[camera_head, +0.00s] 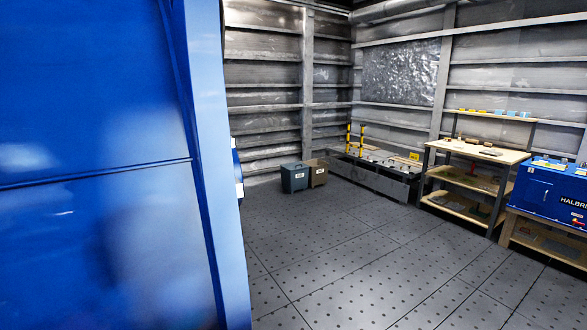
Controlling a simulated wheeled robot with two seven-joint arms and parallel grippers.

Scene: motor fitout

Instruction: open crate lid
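I cannot tell which item is the task's crate. A long, low grey box (371,178) stands on the floor by the back wall, with a paler top (380,154) and two upright yellow-and-black parts (355,137) near its left end. A blue-grey bin (294,179) and a brown bin (317,174) stand side by side to its left, with white labels. A blue box (552,192) with white lettering sits on a wooden stand at the right edge. Neither gripper is in view.
A large blue panel (95,190) fills the left side close to me and hides what lies behind it. A shelved workbench (477,150) with small items stands at the right. The dark tiled floor (370,255) in the middle is clear.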

